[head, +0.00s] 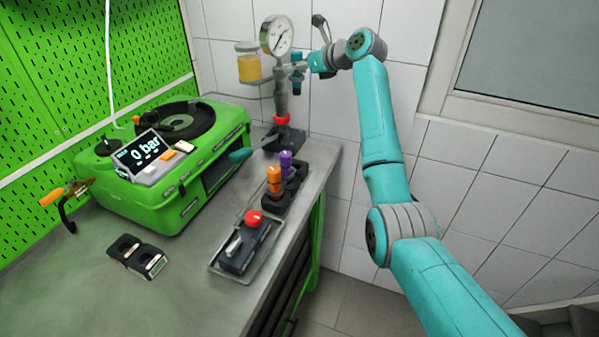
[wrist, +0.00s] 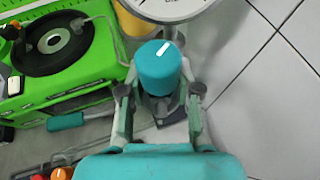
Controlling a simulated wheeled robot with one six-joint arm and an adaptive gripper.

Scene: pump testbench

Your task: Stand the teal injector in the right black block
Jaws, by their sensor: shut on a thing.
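The teal injector (wrist: 158,68), with a white mark on its cap, is upright between the fingers of my gripper (wrist: 159,97) in the wrist view. In the head view my gripper (head: 299,68) is at the gauge stand (head: 281,100), shut on the injector (head: 296,86). I cannot tell whether the injector's lower end touches the stand. The right black block (head: 296,180) stands on the bench near its right edge, below and in front of the gripper. It holds an orange injector (head: 274,180) and a purple injector (head: 286,162). Its other openings are hard to see.
A left black block (head: 137,255) with two empty holes lies on the bench. The green tester (head: 165,205) has a teal-handled lever (head: 240,155). A pressure gauge (head: 277,35) and yellow jar (head: 249,68) are beside the gripper.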

